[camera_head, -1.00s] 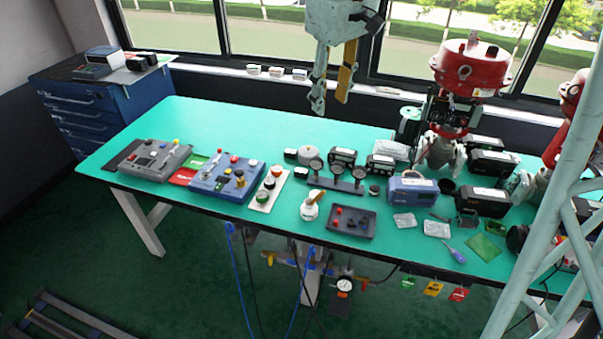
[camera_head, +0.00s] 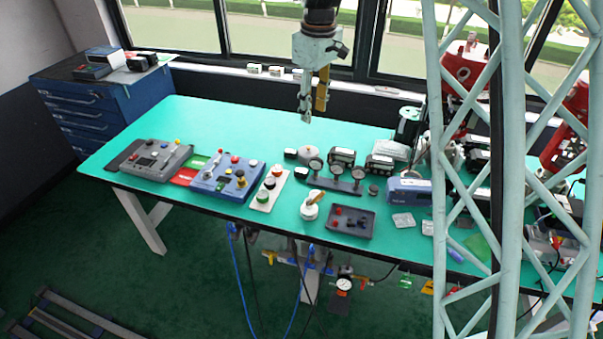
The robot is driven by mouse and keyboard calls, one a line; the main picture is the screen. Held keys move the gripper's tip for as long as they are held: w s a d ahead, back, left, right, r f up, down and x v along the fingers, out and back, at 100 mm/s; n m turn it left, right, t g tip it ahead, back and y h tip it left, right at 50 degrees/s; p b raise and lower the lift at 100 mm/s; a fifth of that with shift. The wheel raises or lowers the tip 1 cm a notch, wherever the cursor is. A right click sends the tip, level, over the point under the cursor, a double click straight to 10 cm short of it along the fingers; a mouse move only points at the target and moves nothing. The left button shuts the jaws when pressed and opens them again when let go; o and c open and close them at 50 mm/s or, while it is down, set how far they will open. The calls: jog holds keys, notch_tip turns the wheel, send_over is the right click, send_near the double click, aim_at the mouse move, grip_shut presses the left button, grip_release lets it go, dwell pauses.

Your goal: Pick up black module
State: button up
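Several black modules are on the green table. One black module (camera_head: 342,157) with a pale label stands near the middle, behind the gauge stand. A second black module (camera_head: 379,164) is to its right, and a smaller black module (camera_head: 291,154) is to its left. More black boxes at the right are mostly hidden behind a pale lattice. I cannot tell which one the task means. My gripper (camera_head: 313,112) hangs fingers down in the air above the back of the table. Its fingers look apart, seen nearly edge-on, with nothing between them.
The three-gauge stand (camera_head: 338,184), blue-grey box (camera_head: 408,190), dark tray (camera_head: 350,221), white knob (camera_head: 310,207) and button strip (camera_head: 268,189) crowd the middle of the table (camera_head: 228,128). Its back left is clear.

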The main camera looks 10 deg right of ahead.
jog(key=w+f+n+p, duration=0.1)
jog(key=w+f+n, duration=0.1)
jog(key=w+f, duration=0.75)
jog(key=n+g+p, duration=0.1)
jog(key=n+p, duration=0.1)
send_over(303, 170)
notch_tip(303, 170, down, 14)
jog(key=shift+s+f, duration=0.15)
jog(key=shift+f, duration=0.05)
jog(key=shift+f, duration=0.1)
jog(key=shift+f, duration=4.2)
jog(key=shift+f, duration=0.15)
jog(key=shift+a+f, duration=0.1)
jog(key=shift+f, duration=2.3)
